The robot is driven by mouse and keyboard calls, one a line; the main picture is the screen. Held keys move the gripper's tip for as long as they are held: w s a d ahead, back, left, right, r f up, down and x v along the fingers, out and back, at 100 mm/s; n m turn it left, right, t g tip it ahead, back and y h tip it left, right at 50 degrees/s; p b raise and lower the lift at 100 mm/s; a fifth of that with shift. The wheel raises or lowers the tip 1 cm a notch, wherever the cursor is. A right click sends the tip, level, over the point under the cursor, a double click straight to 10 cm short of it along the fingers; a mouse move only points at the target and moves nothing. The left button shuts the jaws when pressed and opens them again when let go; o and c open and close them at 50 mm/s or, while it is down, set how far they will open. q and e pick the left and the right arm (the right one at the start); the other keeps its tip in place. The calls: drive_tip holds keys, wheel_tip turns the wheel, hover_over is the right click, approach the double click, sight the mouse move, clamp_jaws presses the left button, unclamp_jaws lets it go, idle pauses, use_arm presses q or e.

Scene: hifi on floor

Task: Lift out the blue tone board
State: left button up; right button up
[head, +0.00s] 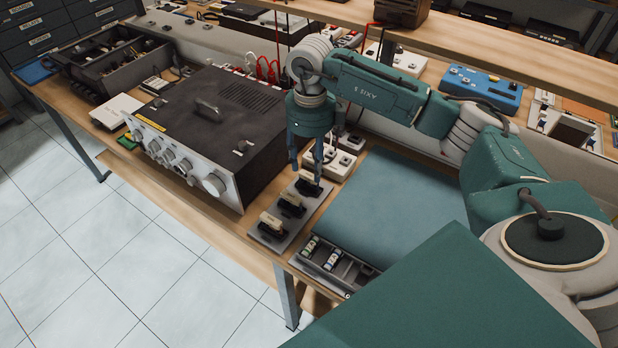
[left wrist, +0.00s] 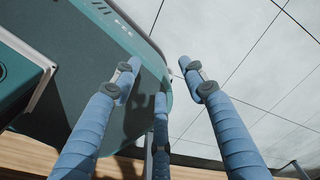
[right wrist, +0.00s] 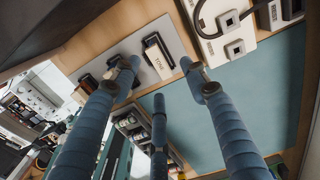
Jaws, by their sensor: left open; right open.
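A grey plate (head: 268,236) lies at the bench's front edge, bearing black holders with cream tops in a row. In the right wrist view one cream top reads TONE (right wrist: 155,58); I cannot make out a blue board in it. My right gripper (head: 306,172) is open and points down over the far end of the plate. In the right wrist view its fingertips (right wrist: 159,66) are spread on either side of the TONE piece, with no visible grip. My left gripper (left wrist: 158,65) is open and empty, over floor and my own green body.
An amplifier (head: 215,125) with a silver knob front stands left of the plate. A blue-grey mat (head: 385,205) lies to the right, clear. A divided parts tray (head: 335,266) sits in front. White socket boxes (head: 338,160) stand close behind the gripper.

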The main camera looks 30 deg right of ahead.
sight(308, 176)
drive_tip(key=shift+f, duration=0.35)
drive_tip(key=f, duration=0.1)
drive_tip(key=f+p, duration=0.1)
drive_tip(key=f, duration=0.1)
drive_tip(key=f+p, duration=0.1)
drive_tip(key=shift+w+a+f, duration=0.1)
drive_tip(key=shift+a+f, duration=0.1)
drive_tip(key=shift+a, duration=0.05)
drive_tip(key=shift+f, duration=0.4)
drive_tip(key=shift+c, duration=0.8)
drive_tip(key=c, duration=0.8)
use_arm(q)
drive_tip(key=shift+w+d+r, duration=0.25)
drive_tip(key=shift+w+r, duration=0.1)
drive_tip(key=shift+r, duration=0.25)
drive_tip(key=shift+w+d+r, duration=0.2)
drive_tip(key=shift+w+r, duration=0.15)
drive_tip(key=shift+r, duration=0.2)
use_arm(e)
clamp_jaws()
